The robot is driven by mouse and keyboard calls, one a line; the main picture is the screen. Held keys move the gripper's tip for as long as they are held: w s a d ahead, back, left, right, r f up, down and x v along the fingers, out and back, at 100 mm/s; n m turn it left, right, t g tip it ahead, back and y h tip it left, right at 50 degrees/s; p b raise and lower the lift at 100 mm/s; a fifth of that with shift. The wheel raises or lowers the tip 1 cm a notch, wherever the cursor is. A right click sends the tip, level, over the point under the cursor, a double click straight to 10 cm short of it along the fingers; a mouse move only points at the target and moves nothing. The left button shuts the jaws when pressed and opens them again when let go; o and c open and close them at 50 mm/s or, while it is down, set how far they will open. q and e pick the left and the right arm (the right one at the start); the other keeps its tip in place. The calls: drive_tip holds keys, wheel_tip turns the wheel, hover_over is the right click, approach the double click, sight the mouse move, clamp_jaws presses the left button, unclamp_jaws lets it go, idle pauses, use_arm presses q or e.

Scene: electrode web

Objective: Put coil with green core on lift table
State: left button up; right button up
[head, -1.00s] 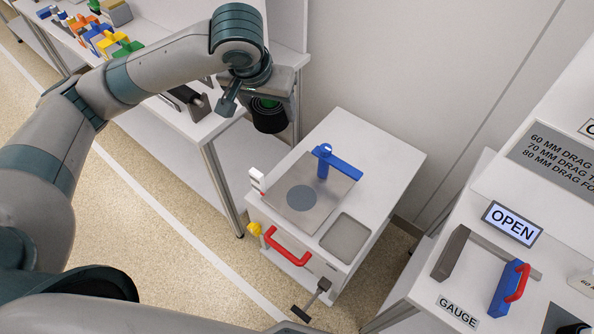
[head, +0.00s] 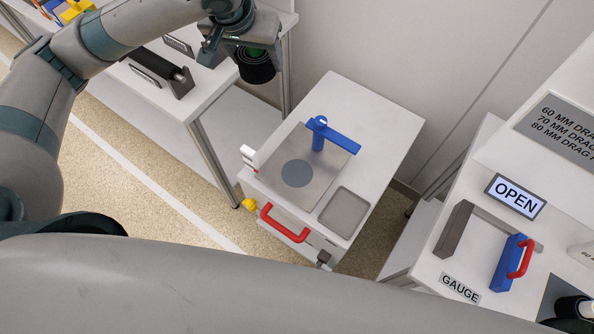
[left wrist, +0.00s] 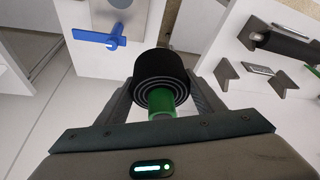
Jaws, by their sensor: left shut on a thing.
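The coil with the green core (head: 256,66) is a black roll on a green tube. It also shows in the left wrist view (left wrist: 163,75), with the green core (left wrist: 161,101) between the jaws. My left gripper (head: 252,45) is shut on it and holds it in the air at the top of the head view, left of and behind the lift table. The lift table (head: 372,120) is a white cart with a grey plate (head: 272,180) bearing a dark round spot (head: 298,173). A blue post with an arm (head: 335,138) stands on the plate.
A white bench (head: 205,100) with a dark roller on brackets (head: 165,72) stands left. The cart has a red handle (head: 285,225) and a shallow tray (head: 343,213). At right is a gauge station with a blue block (head: 508,275) and an OPEN display (head: 515,196).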

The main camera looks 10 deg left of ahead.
use_arm(q)
drive_tip(key=s+d+f+m+g+h, duration=0.1)
drive_tip(key=s+d+f+m, duration=0.2)
drive_tip(key=d+f, duration=0.4)
drive_tip(key=s+d+f+m+g+h, duration=0.1)
drive_tip(key=s+d+f+m, duration=0.2)
drive_tip(key=d+f+m, duration=0.2)
drive_tip(key=s+d+f+m+h, duration=0.2)
drive_tip(key=d+f+m, duration=0.3)
drive_tip(key=d+f, duration=0.4)
drive_tip(key=shift+s+d+f+g, duration=0.2)
drive_tip(key=shift+s+g, duration=0.2)
drive_tip(key=shift+s, duration=0.25)
use_arm(e)
drive_tip(key=shift+w+a+f, duration=0.2)
drive_tip(key=shift+w+f, duration=0.05)
drive_tip(key=shift+w, duration=0.1)
use_arm(q)
drive_tip(key=shift+a, duration=0.1)
use_arm(e)
drive_tip(key=shift+d, duration=0.1)
